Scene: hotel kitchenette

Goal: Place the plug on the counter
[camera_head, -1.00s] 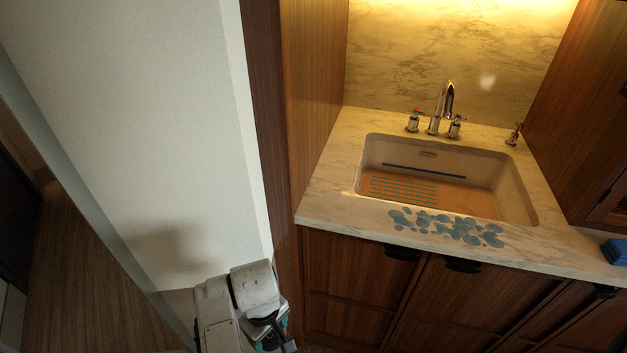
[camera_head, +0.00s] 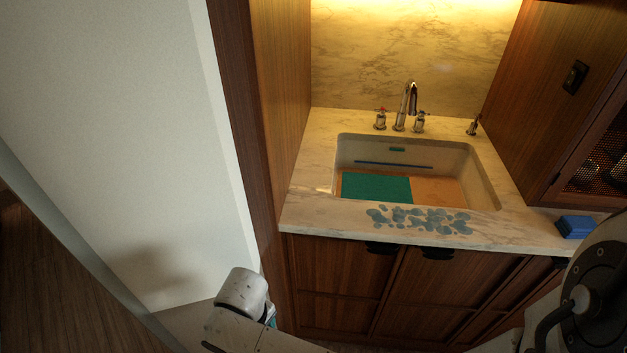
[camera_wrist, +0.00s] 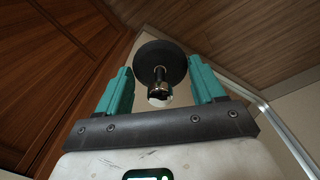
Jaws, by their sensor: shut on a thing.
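The plug (camera_wrist: 160,62), a black disc with a metal stem, shows in the wrist view between the teal fingers of my gripper (camera_wrist: 160,80). My gripper is shut on it. The pale marbled counter (camera_head: 310,182) surrounds the sink, up and to the right of that part of my arm.
The sink (camera_head: 481,181) holds a teal patch (camera_head: 376,188) on its floor. A tap (camera_head: 408,105) stands behind it. Blue-grey blotches (camera_head: 420,219) cover the counter's front strip. A blue block (camera_head: 575,227) lies at the right. A white wall (camera_head: 120,130) fills the left.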

